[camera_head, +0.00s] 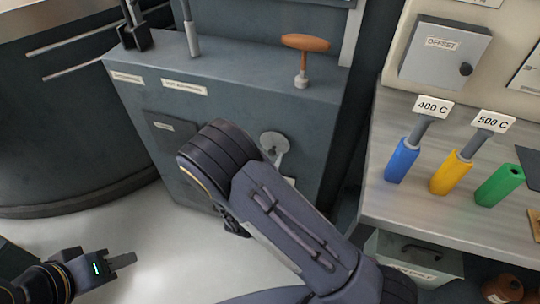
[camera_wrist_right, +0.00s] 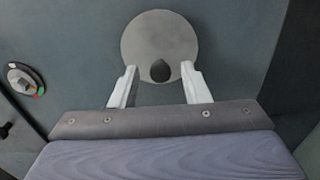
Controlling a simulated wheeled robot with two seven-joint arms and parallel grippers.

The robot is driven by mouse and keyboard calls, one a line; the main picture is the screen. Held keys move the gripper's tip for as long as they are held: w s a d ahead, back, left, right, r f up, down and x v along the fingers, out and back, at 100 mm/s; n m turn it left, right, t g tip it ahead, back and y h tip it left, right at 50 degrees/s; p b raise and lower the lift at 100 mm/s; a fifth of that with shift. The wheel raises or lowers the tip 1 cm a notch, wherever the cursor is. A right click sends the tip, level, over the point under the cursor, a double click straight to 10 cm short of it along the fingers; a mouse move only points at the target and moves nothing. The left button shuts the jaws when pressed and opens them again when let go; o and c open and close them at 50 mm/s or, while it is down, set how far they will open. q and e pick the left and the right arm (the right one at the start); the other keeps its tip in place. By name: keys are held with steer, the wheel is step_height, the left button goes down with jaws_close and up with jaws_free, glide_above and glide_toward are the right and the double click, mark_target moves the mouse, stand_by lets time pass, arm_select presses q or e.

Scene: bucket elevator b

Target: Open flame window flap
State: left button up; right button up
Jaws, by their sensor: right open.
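A round light-grey disc, which looks like the flame window flap (camera_head: 273,142), is on the dark cabinet's front in the head view, partly hidden by my right arm. In the right wrist view the flap (camera_wrist_right: 160,30) faces me and has a dark knob (camera_wrist_right: 160,71) low on it. My right gripper (camera_wrist_right: 159,67) is open, its two white fingers pointing at the flap's lower part. The knob appears between the fingertips with space on both sides; contact cannot be told. My left gripper (camera_head: 122,261) is at lower left, away from the cabinet; its finger gap is not clear.
The dark cabinet (camera_head: 235,95) bears a wooden T-handle (camera_head: 305,43) on top and a dark square panel (camera_head: 170,132) in front. At right, a bench (camera_head: 385,215) holds blue (camera_head: 402,160), yellow (camera_head: 451,173) and green (camera_head: 499,185) handled items below an OFFSET box (camera_head: 445,52). Open floor lies at lower left.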

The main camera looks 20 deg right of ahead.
steer(key=shift+w+d, duration=0.25)
steer(key=shift+w, duration=0.1)
jaws_close()
steer(key=shift+a, duration=0.1)
